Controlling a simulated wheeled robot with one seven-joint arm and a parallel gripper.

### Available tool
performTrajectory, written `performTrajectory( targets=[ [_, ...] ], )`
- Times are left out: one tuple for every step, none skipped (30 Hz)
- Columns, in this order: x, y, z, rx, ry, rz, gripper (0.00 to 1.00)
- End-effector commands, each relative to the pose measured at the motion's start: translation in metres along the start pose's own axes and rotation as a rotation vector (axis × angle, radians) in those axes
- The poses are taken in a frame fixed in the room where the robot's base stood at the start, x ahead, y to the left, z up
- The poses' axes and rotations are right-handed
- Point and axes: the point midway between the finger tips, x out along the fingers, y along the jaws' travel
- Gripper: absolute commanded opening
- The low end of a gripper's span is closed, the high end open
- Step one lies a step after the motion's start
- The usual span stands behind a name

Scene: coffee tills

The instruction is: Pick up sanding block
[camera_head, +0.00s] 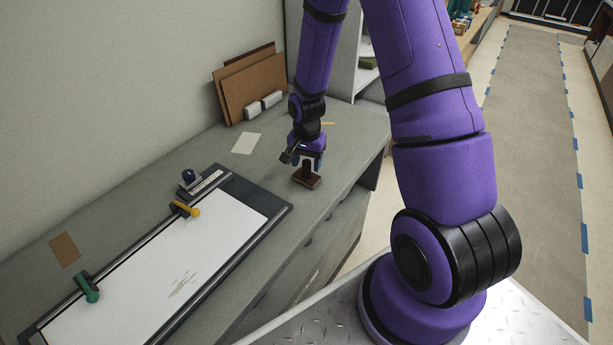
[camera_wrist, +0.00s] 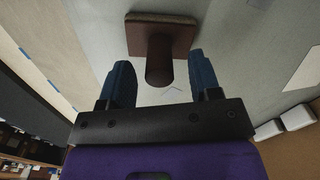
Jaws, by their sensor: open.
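The sanding block (camera_head: 306,179) is a small dark brown block with an upright knob-like handle. It rests on the grey-green counter (camera_head: 350,150), near the front edge and right of the long board. In the wrist view the sanding block (camera_wrist: 178,28) shows its reddish-brown base at the top, with its round dark handle pointing toward my gripper. My gripper (camera_head: 309,165) is above the block, pointing down. In the wrist view the blue fingers of my gripper (camera_wrist: 161,82) are apart, one on each side of the handle's end, with gaps visible. Nothing is held.
A long white board (camera_head: 170,270) in a dark frame lies to the left, with a yellow clamp (camera_head: 186,209), a green clamp (camera_head: 88,287) and a dark-blue-knobbed tool (camera_head: 190,179). Brown panels (camera_head: 255,88) and pale blocks (camera_head: 262,104) stand by the wall. A paper sheet (camera_head: 246,143) lies flat.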

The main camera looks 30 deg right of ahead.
Motion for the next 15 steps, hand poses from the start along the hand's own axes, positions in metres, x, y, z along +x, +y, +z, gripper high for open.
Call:
performTrajectory(
  targets=[
    [0.008, 0.001, 0.001, -0.001, -0.003, 0.002, 0.57],
    [0.012, 0.001, 0.002, -0.001, -0.002, 0.002, 0.57],
    [0.017, 0.001, 0.002, -0.001, -0.002, 0.003, 0.57],
    [0.020, 0.000, 0.001, 0.000, -0.002, 0.002, 0.57],
    [0.023, 0.000, 0.001, 0.000, -0.001, 0.001, 0.57],
    [0.026, 0.000, 0.001, 0.000, -0.001, 0.001, 0.57],
    [0.028, 0.000, 0.001, 0.000, -0.001, 0.001, 0.57],
    [0.029, 0.000, 0.001, 0.000, -0.001, 0.001, 0.57],
    [0.030, 0.000, 0.001, 0.000, -0.001, 0.001, 0.57],
    [0.031, 0.000, 0.001, 0.000, 0.000, 0.001, 0.57],
    [0.031, 0.000, 0.001, 0.000, 0.000, 0.000, 0.57],
    [0.031, 0.000, 0.001, 0.000, 0.000, 0.000, 0.57],
    [0.031, 0.000, 0.001, 0.000, 0.000, 0.000, 0.57],
    [0.031, 0.000, 0.001, 0.000, 0.000, 0.000, 0.57],
    [0.031, 0.000, 0.001, 0.000, 0.000, 0.000, 0.57]
  ],
)
